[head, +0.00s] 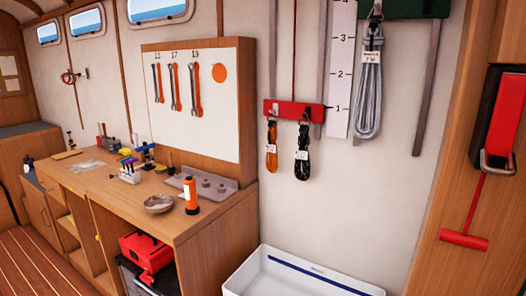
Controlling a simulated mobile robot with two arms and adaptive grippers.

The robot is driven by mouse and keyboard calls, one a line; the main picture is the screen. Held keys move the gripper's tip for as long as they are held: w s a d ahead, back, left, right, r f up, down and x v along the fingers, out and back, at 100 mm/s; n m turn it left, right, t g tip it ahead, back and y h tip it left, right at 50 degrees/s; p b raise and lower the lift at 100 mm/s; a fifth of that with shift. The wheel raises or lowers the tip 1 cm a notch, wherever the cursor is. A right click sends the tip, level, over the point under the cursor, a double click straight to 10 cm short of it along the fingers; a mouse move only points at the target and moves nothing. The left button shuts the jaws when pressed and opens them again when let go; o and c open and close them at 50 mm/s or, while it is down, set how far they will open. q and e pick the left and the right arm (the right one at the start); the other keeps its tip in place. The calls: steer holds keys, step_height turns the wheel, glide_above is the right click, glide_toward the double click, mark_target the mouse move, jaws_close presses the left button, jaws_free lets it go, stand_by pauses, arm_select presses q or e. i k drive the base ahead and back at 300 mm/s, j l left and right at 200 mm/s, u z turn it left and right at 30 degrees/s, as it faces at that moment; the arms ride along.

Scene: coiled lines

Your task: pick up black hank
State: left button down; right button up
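The black hank (302,163) hangs from the right part of a red rail (294,111) on the white wall. It is a dark coiled line with a white tag near its top. An orange hank (271,157) with a white tag hangs beside it on the left. A larger grey hank (369,95) with a tag hangs higher up to the right, under a green rail (404,9). Neither of my grippers shows in the head view.
A white bin (262,283) with a blue stripe stands below the hanks. A wooden workbench (190,222) on the left holds an orange flashlight (190,196) and a bowl (158,204). A red T-handle (464,240) hangs on the wooden panel at right.

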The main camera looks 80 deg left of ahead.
mark_target(302, 153)
steer(key=u, duration=2.45)
steer(key=i+j+u, duration=0.1)
steer(key=i+j, duration=0.15)
steer(key=i+j+u, duration=0.1)
steer(key=i+j, duration=0.15)
steer(key=j, duration=0.2)
